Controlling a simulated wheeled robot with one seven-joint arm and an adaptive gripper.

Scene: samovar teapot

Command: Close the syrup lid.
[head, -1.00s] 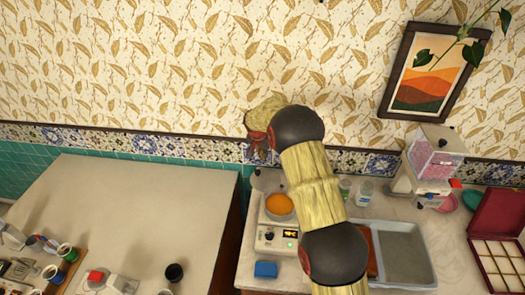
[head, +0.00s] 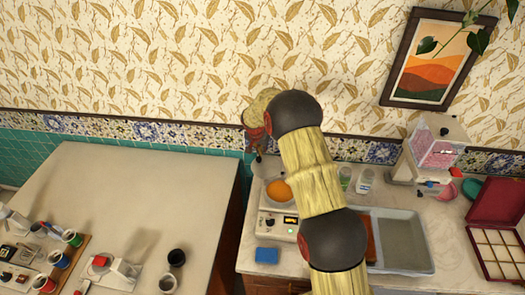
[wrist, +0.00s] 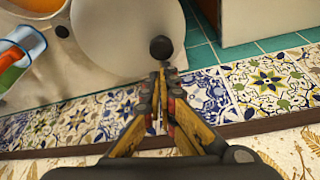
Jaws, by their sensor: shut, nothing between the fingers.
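The syrup pot (head: 279,192) holds orange syrup and sits on a white appliance with knobs and a display in the head view. Its rim and syrup show at the top left of the wrist view (wrist: 38,4). The syrup lid (wrist: 115,35) is a pale round disc with a black knob (wrist: 160,48), standing open on the wall side of the pot. My gripper (wrist: 162,72) is shut and empty, its fingertips close to the knob. I cannot tell whether they touch it. In the head view my gripper (head: 257,146) is small and partly covered by my arm.
A tiled wall strip (wrist: 210,95) runs close behind my gripper. Small glasses (head: 365,180) and a grey tray (head: 404,240) lie right of my arm. A blue sponge (head: 266,255) lies in front of the appliance. A gap separates the left table (head: 130,200) from this counter.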

